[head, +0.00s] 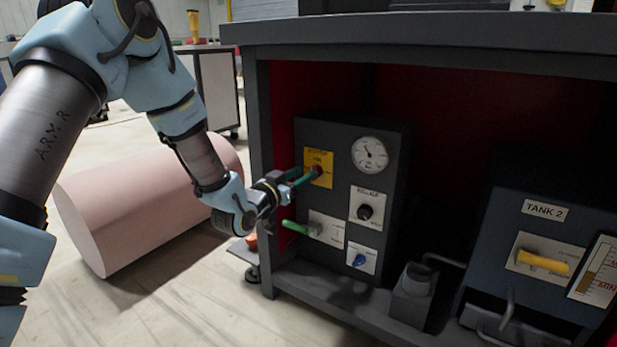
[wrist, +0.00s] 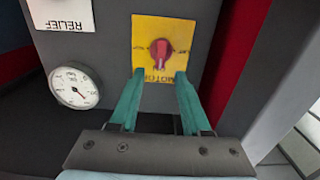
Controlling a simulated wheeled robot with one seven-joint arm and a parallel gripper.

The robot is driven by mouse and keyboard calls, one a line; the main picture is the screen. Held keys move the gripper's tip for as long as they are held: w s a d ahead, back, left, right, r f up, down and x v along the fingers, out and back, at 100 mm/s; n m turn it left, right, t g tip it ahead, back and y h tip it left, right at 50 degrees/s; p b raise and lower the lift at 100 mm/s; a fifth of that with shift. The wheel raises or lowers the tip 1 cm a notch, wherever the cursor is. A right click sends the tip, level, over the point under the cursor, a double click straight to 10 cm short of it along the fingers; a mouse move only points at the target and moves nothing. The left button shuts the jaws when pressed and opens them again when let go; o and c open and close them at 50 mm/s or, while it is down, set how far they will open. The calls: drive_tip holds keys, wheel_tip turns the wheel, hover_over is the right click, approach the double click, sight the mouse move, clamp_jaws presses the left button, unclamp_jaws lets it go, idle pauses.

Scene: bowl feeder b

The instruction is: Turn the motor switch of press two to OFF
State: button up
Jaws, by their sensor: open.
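The motor switch (wrist: 160,52) is a red knob on a yellow plate (wrist: 143,27) marked MOTOR, upside down in the wrist view. In the head view the yellow plate (head: 319,162) is at the upper left of the dark control box (head: 385,200), and the fingers partly cover the red knob (head: 316,172). My gripper (wrist: 160,75) is open, with its two green fingers pointing at the plate. The fingertips are near the knob's lower edge in the wrist view, one on each side. I cannot tell whether they touch it. The knob's set position is not clear.
The box also has a round gauge (head: 370,154), a RELIEF knob (head: 365,212), a green lever (head: 296,227) and a blue knob (head: 359,260). It stands under the table top (head: 430,32). A TANK 2 unit (head: 590,215) is at right. A pink cylinder (head: 130,205) lies at left.

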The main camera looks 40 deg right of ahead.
sight(312, 168)
drive_tip(key=shift+b+x, duration=0.4)
drive_tip(key=shift+x, duration=1.35)
clamp_jaws()
